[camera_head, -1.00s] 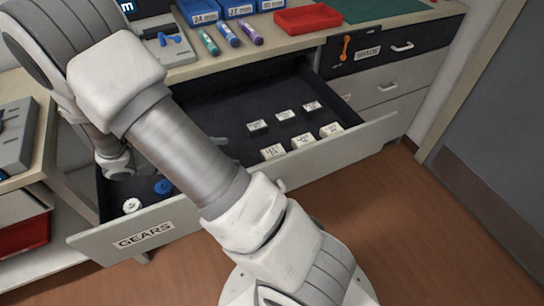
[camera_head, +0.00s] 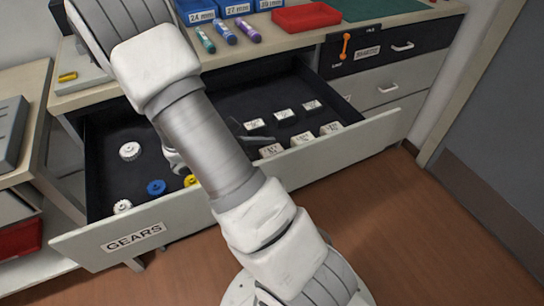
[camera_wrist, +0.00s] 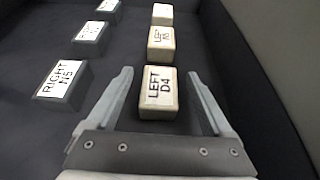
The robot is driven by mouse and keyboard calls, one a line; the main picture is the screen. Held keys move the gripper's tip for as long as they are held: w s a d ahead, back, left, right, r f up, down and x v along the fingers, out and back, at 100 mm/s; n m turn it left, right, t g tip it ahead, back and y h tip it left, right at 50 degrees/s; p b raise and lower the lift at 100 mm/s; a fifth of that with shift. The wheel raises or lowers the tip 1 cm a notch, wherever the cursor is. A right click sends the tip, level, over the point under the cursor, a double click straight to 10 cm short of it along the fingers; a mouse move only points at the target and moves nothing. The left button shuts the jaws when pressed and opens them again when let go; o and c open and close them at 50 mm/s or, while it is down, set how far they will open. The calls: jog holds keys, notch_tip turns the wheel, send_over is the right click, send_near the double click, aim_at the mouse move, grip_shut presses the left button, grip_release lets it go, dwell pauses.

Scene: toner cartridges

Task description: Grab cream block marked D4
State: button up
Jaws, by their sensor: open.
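The cream block marked LEFT D4 (camera_wrist: 158,95) is in the wrist view, the nearest of a row of cream blocks. In the head view it appears to be the leftmost cream block (camera_head: 271,151), near the drawer's front wall. My gripper (camera_wrist: 160,74) is open, with one finger on each side of the D4 block and a visible gap on both sides. I cannot tell how far above the drawer floor the fingertips are. In the head view my arm hides most of the gripper.
Two more cream blocks (camera_wrist: 161,43) stand beyond D4 in line. A row of dark grey blocks, one marked RIGHT N5 (camera_wrist: 63,83), lies left of them. The open GEARS drawer (camera_head: 135,238) has a wall close right of my gripper in the wrist view. Gears (camera_head: 156,187) lie at its left.

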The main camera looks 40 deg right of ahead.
jog(key=shift+d, duration=0.15)
grip_shut()
dwell(0.4)
